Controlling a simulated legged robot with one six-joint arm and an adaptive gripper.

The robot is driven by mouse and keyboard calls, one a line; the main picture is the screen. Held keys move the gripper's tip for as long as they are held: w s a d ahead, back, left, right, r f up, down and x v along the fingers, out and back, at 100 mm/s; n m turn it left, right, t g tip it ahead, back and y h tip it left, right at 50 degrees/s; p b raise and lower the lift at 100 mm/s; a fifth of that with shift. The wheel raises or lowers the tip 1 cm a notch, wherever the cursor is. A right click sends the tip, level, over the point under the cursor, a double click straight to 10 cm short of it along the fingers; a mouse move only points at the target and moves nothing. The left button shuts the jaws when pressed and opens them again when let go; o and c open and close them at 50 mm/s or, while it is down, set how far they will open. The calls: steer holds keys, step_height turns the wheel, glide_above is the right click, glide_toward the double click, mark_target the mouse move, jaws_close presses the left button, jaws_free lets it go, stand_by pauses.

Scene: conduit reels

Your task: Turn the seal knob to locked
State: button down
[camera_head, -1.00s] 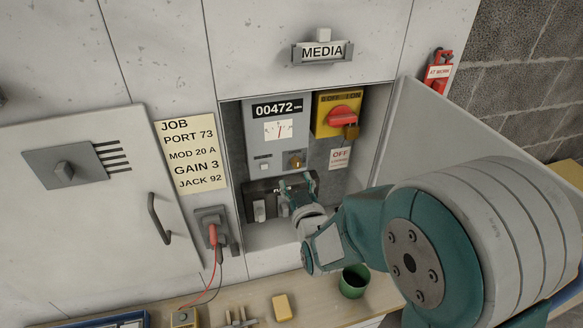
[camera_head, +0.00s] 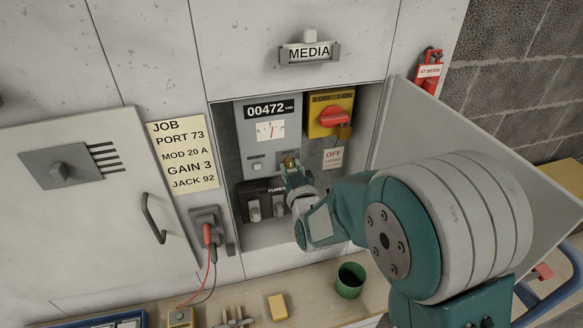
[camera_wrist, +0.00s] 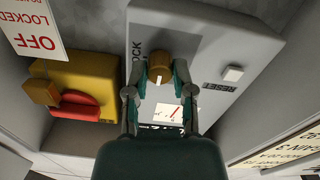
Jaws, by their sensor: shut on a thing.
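The brass seal knob (camera_wrist: 160,67) is on the grey meter panel (camera_head: 254,137) in the wall recess. In the wrist view, which is upside down, a pale mark on the knob points down the picture, towards the meter dial. Lettering that reads "LOCK" is beside it, partly cut off by my finger. My gripper (camera_wrist: 157,80) is shut on the knob, with one teal finger on each side. In the head view my gripper (camera_head: 291,166) covers most of the knob.
A yellow switch box with a red handle (camera_head: 335,117) and a padlock is right of the meter. Fuse holders (camera_head: 253,209) are below. A white button (camera_wrist: 233,73) is near the knob. The open recess door (camera_head: 425,140) stands to the right. A green cup (camera_head: 350,281) is on the bench.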

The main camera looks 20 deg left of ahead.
steer(key=shift+m, duration=0.3)
steer(key=m, duration=0.2)
steer(key=shift+m, duration=0.3)
steer(key=m, duration=1)
steer(key=shift+m+g, duration=0.3)
steer(key=shift+m, duration=1.9)
